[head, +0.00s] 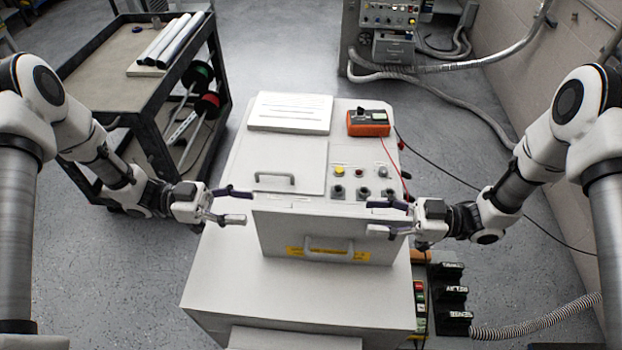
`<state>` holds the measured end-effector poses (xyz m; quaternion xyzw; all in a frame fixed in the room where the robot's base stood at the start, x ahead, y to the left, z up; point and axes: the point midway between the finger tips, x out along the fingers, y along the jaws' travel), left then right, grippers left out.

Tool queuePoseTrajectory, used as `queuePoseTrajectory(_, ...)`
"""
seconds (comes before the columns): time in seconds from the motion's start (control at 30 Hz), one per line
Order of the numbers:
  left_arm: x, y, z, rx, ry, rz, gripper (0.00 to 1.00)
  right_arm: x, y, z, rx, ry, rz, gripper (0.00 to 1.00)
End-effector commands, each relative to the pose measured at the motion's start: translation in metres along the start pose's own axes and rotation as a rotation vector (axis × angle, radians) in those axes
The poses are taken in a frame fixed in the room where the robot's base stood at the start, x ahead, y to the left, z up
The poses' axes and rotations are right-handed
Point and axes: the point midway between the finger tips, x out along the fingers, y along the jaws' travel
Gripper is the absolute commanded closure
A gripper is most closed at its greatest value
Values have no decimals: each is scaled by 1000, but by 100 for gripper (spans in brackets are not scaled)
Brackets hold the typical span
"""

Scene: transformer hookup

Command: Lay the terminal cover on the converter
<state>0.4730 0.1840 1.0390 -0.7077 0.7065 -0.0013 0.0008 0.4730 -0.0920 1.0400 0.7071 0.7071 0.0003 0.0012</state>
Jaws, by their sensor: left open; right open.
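The converter appears to be the large pale grey cabinet (235,250) in the middle of the head view. A flat pale panel with a small grey handle (283,166) lies on its upper face and looks like the terminal cover. A pale front panel (285,228) with a yellow label and a bar handle faces me below it. My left gripper (246,206) is open and empty at the front panel's upper left edge. My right gripper (369,217) is open, with its fingers in front of the panel's right end. I cannot tell whether either touches it.
A ribbed white block (290,113) and an orange meter (368,123) with a red lead sit at the back of the cabinet. Knobs and buttons (362,192) are at right. A dark cart (110,75) stands left; black blocks (450,293) are right of the cabinet.

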Motion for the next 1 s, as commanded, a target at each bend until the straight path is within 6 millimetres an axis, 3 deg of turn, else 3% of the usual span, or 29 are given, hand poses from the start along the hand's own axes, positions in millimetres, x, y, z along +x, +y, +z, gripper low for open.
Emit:
queuePoseTrajectory(0.1, -22, 0, 0, 1, 0, -3, 48, 0, 0, 0, 0, 0, 0, 48)
queuePoseTrajectory(0.27, -32, 0, 0, 0, -1, 0, 48, -5, 1, 0, 0, 1, 3, 48)
queuePoseTrajectory(0.37, -32, 0, 0, 0, -1, 1, 48, -20, 1, -1, -2, 1, 6, 48)
queuePoseTrajectory(0.7, -31, 0, 0, 0, 0, 1, 48, -101, 0, -1, -4, -1, 5, 48)
queuePoseTrajectory(0.83, -31, 0, 0, 0, 0, 1, 48, -116, 0, -1, -2, -2, 2, 48)
queuePoseTrajectory(1.0, -31, 0, 0, 0, 0, 1, 48, -119, -1, 0, -1, -3, 0, 48)
